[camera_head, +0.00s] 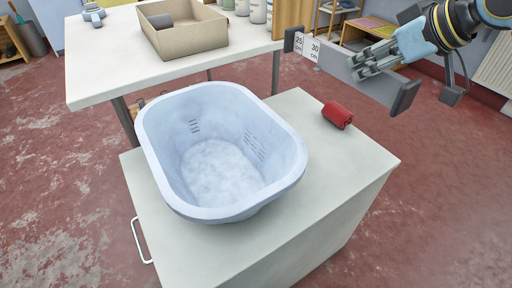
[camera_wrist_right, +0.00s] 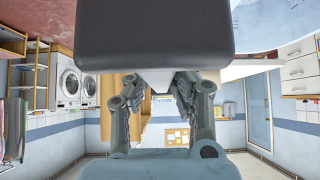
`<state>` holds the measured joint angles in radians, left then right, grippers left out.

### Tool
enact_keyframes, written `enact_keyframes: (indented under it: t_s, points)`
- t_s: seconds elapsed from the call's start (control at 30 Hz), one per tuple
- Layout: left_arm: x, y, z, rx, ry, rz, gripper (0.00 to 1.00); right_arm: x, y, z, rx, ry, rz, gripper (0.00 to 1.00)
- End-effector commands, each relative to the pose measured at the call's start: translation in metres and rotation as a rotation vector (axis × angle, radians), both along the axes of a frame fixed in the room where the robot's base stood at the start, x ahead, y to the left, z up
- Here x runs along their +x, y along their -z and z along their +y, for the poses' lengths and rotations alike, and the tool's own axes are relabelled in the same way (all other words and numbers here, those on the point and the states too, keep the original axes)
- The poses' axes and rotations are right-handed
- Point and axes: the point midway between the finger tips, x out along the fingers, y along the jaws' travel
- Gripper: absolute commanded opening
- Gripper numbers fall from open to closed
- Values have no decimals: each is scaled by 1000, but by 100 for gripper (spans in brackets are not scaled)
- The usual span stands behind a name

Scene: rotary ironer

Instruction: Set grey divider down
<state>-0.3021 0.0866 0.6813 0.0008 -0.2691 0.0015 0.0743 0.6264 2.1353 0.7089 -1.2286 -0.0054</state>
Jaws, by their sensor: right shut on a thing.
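The grey divider (camera_head: 337,63) is a long flat bar with dark end blocks, and white tags reading 25 cm and 30 cm sit near its far left end. My right gripper (camera_head: 368,66) is shut on it near its middle, holding it in the air above and to the right of the cabinet. In the right wrist view, a dark block (camera_wrist_right: 155,35) fills the top centre, beyond the fingers of my right gripper (camera_wrist_right: 160,85). My left gripper is not in view.
A pale blue tub (camera_head: 222,150) stands on the white cabinet (camera_head: 300,215). A red object (camera_head: 337,115) lies to its right. A white table (camera_head: 105,68) behind carries a cardboard box (camera_head: 185,42) and several containers (camera_head: 258,11). The cabinet top right of the tub is mostly clear.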

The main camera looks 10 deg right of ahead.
Motion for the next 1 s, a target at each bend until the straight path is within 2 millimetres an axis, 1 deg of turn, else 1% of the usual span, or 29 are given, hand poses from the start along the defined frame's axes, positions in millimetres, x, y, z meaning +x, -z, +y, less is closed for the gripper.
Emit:
enact_keyframes:
  t_s: [0.03,0.1,0.2,0.33,0.4,0.47,0.57,0.63,0.7,0.9,0.93,1.0]
  points:
    - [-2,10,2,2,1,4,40,-10,31,-10,-5,14,14,0]
    - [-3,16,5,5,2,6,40,-20,57,-19,-6,24,13,0]
    - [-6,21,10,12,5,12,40,-36,86,-27,-4,27,10,0]
    - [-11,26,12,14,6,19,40,-52,109,-31,-2,25,6,0]
    - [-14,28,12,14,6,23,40,-56,116,-31,0,25,2,0]
    - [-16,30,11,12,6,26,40,-56,121,-30,1,25,-2,0]
    - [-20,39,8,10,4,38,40,-46,132,-22,7,29,-6,0]
    - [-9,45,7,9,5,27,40,-34,142,-13,10,29,-5,0]
    - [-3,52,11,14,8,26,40,-19,154,-3,12,29,-3,0]
    - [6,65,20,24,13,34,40,22,183,25,10,25,0,0]
    - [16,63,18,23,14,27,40,26,185,26,7,26,-1,0]
    - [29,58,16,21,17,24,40,33,189,31,5,24,-1,0]
